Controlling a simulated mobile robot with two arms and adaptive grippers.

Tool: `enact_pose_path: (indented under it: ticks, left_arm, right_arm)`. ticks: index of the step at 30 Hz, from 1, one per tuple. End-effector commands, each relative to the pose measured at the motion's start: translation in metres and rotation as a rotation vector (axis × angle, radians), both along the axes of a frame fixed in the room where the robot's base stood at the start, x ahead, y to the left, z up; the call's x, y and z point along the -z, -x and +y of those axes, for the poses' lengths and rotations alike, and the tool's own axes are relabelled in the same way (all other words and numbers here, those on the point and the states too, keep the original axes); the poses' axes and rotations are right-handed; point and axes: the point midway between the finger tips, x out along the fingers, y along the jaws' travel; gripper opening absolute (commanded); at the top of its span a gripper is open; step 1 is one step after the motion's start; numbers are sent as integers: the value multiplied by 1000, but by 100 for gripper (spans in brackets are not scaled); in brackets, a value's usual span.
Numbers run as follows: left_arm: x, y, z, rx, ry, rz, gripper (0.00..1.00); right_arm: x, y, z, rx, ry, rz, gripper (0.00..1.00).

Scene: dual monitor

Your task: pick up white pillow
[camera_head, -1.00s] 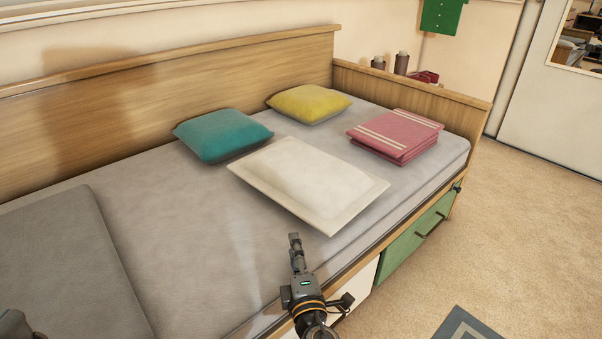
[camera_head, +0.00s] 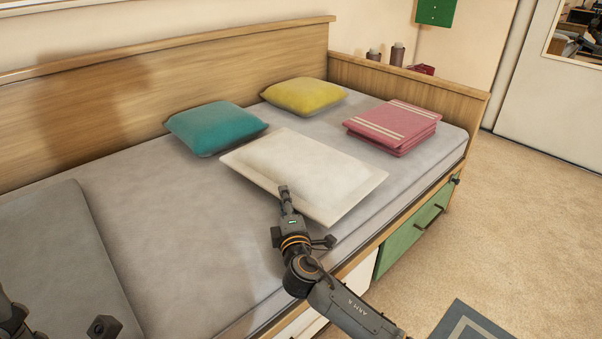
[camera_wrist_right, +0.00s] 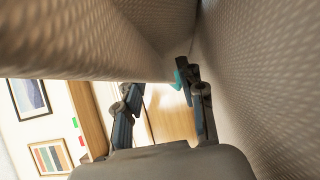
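The white pillow (camera_head: 305,168) lies on the grey mattress of the bed, in the middle of the head view. My right gripper (camera_head: 285,192) is at the pillow's near left edge, with its tip overlapping the edge in that view. In the right wrist view its two fingers (camera_wrist_right: 158,82) stand apart, so it is open. Pale woven fabric, apparently the pillow (camera_wrist_right: 70,40), fills the upper left there, close to the fingers. I cannot tell whether they touch it. Part of my left gripper (camera_head: 12,318) shows at the bottom left corner; its fingers are not clear.
A teal pillow (camera_head: 215,128) and a yellow pillow (camera_head: 304,97) lie behind the white one. A folded pink blanket (camera_head: 392,127) lies to its right. The wooden headboard (camera_head: 180,88) closes the back.

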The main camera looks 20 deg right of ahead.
Motion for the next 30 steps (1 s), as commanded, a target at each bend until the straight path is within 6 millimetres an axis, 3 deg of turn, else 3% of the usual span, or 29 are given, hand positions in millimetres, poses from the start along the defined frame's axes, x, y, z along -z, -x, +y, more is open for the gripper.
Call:
enact_pose_path:
  ticks: [4,11,17,18,30]
  left_arm:
    - [-1,-1,-1,-1,-1,-16,40]
    - [-2,-1,-1,-1,-3,-16,40]
    - [-2,-1,-1,-1,-3,-16,40]
    - [-2,-1,-1,-1,-3,-16,40]
    - [-3,-1,-1,0,-1,-16,40]
  right_arm:
    - [0,-15,-2,-2,0,-1,39]
    - [0,-16,-2,-2,-1,1,39]
    - [0,-16,-2,-1,-1,1,3]
    - [0,-16,-2,-1,-1,1,0]
    - [-3,-16,-2,0,1,-3,0]
